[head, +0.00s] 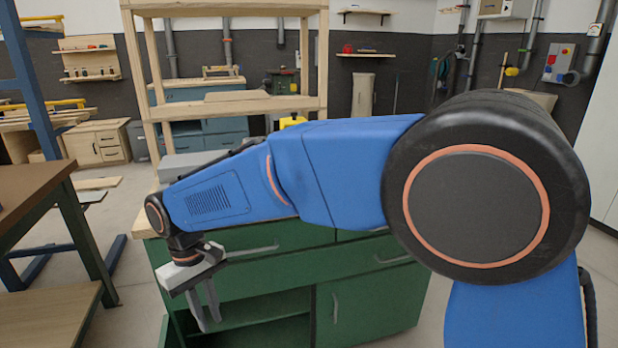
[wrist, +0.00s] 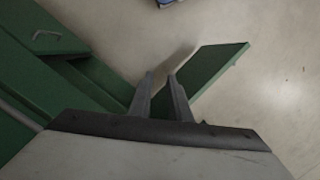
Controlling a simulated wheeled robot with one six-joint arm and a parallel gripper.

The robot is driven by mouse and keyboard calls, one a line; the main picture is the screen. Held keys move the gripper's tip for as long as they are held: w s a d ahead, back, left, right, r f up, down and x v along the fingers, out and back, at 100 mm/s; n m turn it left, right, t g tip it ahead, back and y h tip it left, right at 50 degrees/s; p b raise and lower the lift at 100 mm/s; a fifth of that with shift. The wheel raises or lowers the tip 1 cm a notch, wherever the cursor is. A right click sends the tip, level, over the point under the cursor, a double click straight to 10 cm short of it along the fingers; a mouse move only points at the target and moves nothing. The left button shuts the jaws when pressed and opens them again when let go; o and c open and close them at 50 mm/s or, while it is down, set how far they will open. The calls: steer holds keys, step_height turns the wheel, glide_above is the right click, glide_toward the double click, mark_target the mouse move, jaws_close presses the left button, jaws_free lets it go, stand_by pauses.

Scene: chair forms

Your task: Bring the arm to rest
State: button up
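My arm reaches left across the head view, in front of a green cabinet (head: 365,301). My gripper (head: 208,325) hangs at its end, fingers pointing down. In the wrist view, my gripper's two fingers (wrist: 161,74) stand apart with nothing between them, so it is open and empty. The green cabinet body (wrist: 32,75) fills the left of the wrist view. A green door panel (wrist: 219,70) stands swung out, beyond and right of the fingers; I cannot tell whether a finger touches it.
A brown-topped workbench (head: 35,190) stands at left. A wooden shelf frame (head: 225,108) rises above the green cabinet. Bare floor (wrist: 275,105) lies right of the door panel.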

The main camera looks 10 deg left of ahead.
steer(key=w+d+r+m+t+y, duration=0.1)
steer(key=w+d+r+m, duration=0.2)
steer(key=d, duration=0.8)
steer(key=w+d+r+m+y, duration=0.15)
steer(key=d+r, duration=0.25)
steer(key=d, duration=0.7)
steer(key=w+d+r+m+t, duration=0.1)
steer(key=w+d+r, duration=0.3)
steer(key=d, duration=0.8)
steer(key=s+d+f+m+t, duration=0.2)
steer(key=s+d, duration=0.5)
steer(key=d, duration=0.4)
steer(key=s+d+f+m+t, duration=0.2)
steer(key=s+d+m, duration=0.2)
steer(key=s+d, duration=0.3)
steer(key=d+h, duration=0.1)
steer(key=d, duration=0.4)
steer(key=shift+s+d+f, duration=0.15)
steer(key=shift+s+f, duration=0.05)
